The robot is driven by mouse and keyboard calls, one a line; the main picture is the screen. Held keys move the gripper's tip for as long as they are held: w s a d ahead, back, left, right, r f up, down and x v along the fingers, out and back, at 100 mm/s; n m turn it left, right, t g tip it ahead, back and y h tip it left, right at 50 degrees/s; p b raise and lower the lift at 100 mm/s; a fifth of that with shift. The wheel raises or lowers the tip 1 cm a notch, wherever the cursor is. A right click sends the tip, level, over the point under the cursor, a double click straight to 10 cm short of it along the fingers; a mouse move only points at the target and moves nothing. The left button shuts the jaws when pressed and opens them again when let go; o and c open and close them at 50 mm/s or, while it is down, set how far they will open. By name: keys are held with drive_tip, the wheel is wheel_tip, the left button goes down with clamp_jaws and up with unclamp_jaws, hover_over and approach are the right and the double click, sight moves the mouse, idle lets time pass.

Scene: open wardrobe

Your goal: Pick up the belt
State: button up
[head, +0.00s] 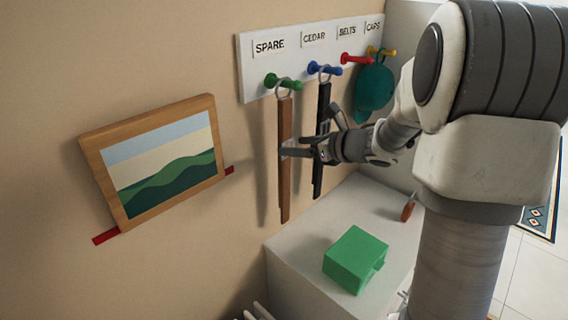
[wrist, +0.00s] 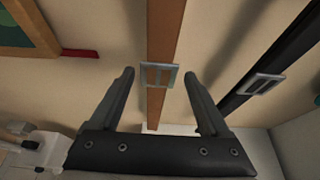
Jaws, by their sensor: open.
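A brown belt (head: 285,185) hangs by a ring from the green peg (head: 284,82) under the SPARE label. A black belt (head: 321,165) hangs to its right from the blue peg (head: 325,69) under CEDAR. My gripper (head: 306,137) is open at about mid-height of the belts. In the wrist view the brown belt (wrist: 166,40) and its metal buckle (wrist: 158,75) show between the two spread fingers, with space on both sides. Contact is not seen. The black belt (wrist: 285,65) is outside the right finger. The gripper partly covers the black belt in the head view.
A red peg (head: 355,58) is empty, and a teal cap (head: 375,88) hangs at the right. Below are a white cabinet (head: 300,255), a green box (head: 354,260) and a small orange-brown object (head: 408,210). A framed picture (head: 160,160) hangs at left.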

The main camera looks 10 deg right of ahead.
drive_tip(key=p+x, duration=0.1)
drive_tip(key=x, duration=0.7)
drive_tip(key=shift+p, duration=0.35)
drive_tip(key=shift+s+f, duration=0.1)
drive_tip(key=shift+s, duration=0.05)
drive_tip(key=shift+c, duration=0.2)
clamp_jaws()
